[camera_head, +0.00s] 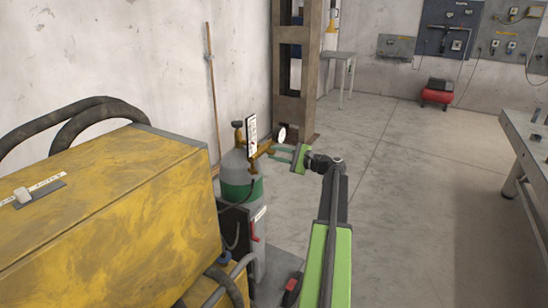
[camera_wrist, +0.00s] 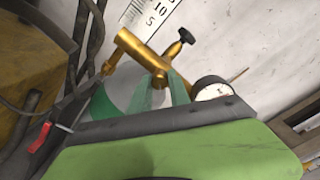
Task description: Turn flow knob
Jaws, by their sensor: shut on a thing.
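The brass regulator (camera_head: 258,150) sits on top of a grey cylinder with a green band (camera_head: 240,186). In the wrist view, its brass body (camera_wrist: 140,48) carries a clear flow scale (camera_wrist: 150,15), a black-handled knob (camera_wrist: 183,40) and a round white gauge (camera_wrist: 212,90). My gripper (camera_head: 274,153), with translucent green fingers, reaches the regulator from the right. In the wrist view my gripper (camera_wrist: 163,88) is shut around a small brass end piece at the body's lower right, which appears to be the flow knob (camera_wrist: 159,78). The fingers partly hide it.
A yellow machine (camera_head: 100,210) with black hoses stands close on the left. A red lever (camera_head: 254,230) is below the regulator. A workbench (camera_head: 525,150) is at the right. The floor between is open.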

